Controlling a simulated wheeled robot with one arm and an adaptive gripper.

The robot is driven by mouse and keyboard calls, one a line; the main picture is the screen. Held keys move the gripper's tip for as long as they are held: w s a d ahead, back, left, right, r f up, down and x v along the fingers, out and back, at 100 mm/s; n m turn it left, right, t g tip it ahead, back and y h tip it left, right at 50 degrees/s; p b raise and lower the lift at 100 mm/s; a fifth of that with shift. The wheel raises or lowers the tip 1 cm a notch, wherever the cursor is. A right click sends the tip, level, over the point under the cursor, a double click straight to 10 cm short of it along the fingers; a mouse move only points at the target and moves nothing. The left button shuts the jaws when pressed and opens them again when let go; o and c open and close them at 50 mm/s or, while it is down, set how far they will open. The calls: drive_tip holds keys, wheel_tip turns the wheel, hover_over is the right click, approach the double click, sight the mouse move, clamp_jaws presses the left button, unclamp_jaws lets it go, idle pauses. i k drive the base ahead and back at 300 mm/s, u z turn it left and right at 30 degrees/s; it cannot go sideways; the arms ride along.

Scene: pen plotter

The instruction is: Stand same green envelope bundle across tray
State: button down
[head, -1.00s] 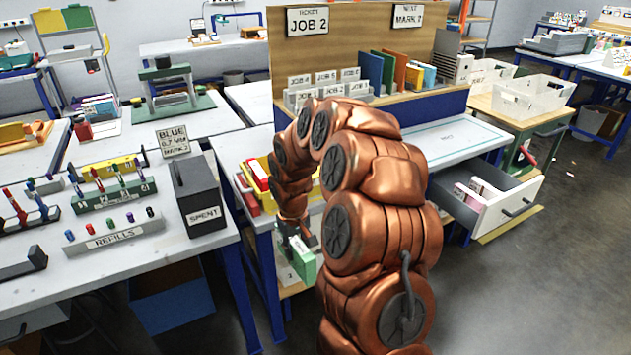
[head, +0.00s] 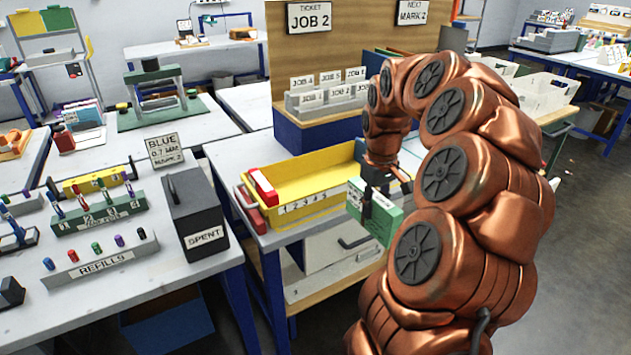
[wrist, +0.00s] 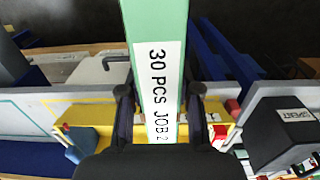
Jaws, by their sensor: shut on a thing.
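The green envelope bundle (head: 378,212) is in my gripper (head: 378,188), held in the air in front of the bench edge, to the right of the yellow tray. In the wrist view the bundle (wrist: 152,30) runs between the two fingers (wrist: 158,95), and its white label reads "30 PCS JOB 2". The yellow tray (head: 322,174) lies on the bench, with slot numbers on its front wall and a red item (head: 262,186) at its left end. The tray's right end is hidden behind my arm. In the wrist view the tray (wrist: 88,116) lies beyond the bundle.
A black SPENT box (head: 196,215) and a REFILLS rack (head: 100,258) stand on the left table. A ticket rack (head: 325,100) stands behind the tray. An open shelf (head: 330,270) is below the bench. My arm hides the right side.

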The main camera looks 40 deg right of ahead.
sight(298, 195)
drive_tip(key=i, duration=1.1)
drive_tip(key=u, duration=0.05)
